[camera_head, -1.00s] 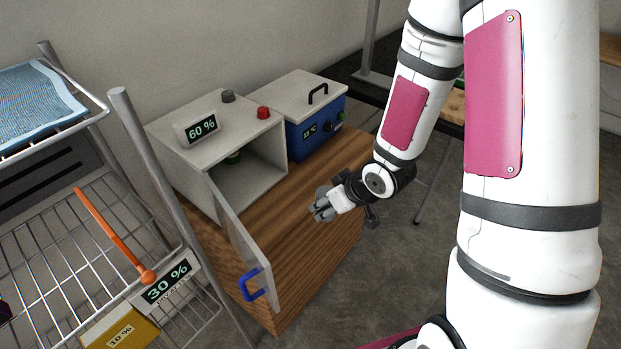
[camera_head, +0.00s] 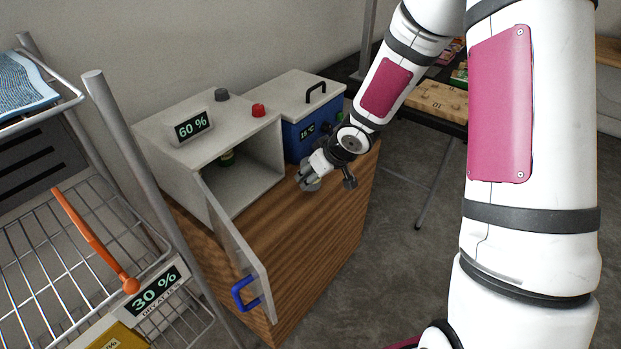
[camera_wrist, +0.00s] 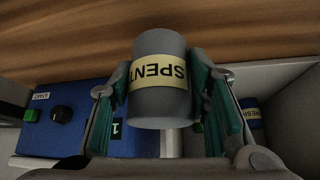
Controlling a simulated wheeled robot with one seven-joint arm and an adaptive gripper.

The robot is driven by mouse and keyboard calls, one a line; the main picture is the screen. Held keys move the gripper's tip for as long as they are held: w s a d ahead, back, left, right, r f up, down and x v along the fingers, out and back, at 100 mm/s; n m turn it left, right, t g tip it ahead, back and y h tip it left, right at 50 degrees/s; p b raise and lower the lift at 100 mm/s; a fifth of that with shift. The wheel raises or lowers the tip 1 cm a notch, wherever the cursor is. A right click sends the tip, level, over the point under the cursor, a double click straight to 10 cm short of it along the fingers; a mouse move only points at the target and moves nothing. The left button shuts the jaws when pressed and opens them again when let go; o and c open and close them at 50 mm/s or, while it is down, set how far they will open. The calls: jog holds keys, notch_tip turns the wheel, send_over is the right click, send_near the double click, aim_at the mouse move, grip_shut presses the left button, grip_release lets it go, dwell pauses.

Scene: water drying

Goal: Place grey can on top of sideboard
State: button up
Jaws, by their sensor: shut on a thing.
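The grey can (camera_wrist: 162,108) has a pale label reading "SPENT". It sits between the fingers of my gripper (camera_wrist: 162,88) in the wrist view, and the fingers are shut on it. In the head view my gripper (camera_head: 308,182) is over the wooden sideboard (camera_head: 315,240), in front of the blue box. The grey can (camera_head: 312,187) shows only in part there, behind the fingers. The sideboard's wood also fills the top of the wrist view (camera_wrist: 70,25). I cannot tell whether the can touches the wood.
A pale cabinet (camera_head: 155,150) reading 60 % stands on the sideboard, its clear door (camera_head: 232,240) with blue handle open. A "FRESH" can (camera_wrist: 250,115) is inside. The blue box (camera_head: 300,138) stands beside it. A wire rack (camera_head: 60,250) is at left. Bare wood lies in front.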

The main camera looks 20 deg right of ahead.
jog(key=shift+w, duration=0.9)
jog(key=shift+w+f, duration=0.25)
jog(key=shift+f, duration=0.05)
notch_tip(320, 180, down, 3)
jog(key=shift+f+b, duration=0.15)
jog(key=shift+b, duration=0.95)
jog(key=o, duration=1.2)
